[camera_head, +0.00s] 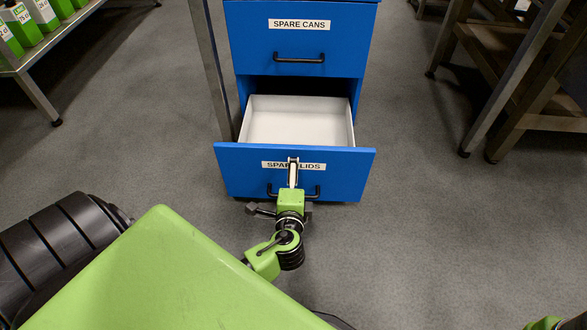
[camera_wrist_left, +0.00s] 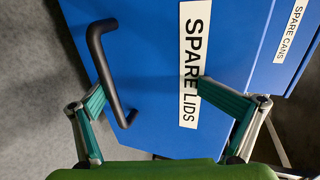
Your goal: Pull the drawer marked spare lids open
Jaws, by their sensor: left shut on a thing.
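The blue spare lids drawer (camera_head: 235,165) stands pulled out from its cabinet, and its white inside (camera_head: 300,120) shows empty. Its black handle (camera_head: 271,190) runs across the lower front, partly hidden by my left gripper. In the left wrist view the handle (camera_wrist_left: 108,75) lies near one finger of the left gripper (camera_wrist_left: 150,95), and the spare lids label (camera_wrist_left: 194,60) lies near the other. The exact contact is hard to see. My right gripper is not in view.
The spare cans drawer (camera_head: 345,45) above is shut. A metal table leg (camera_head: 210,75) stands close left of the cabinet. A shelf with green and white cartons (camera_head: 15,25) is at the top left, and a rack (camera_head: 520,100) is at the right. The floor (camera_head: 430,220) between is clear.

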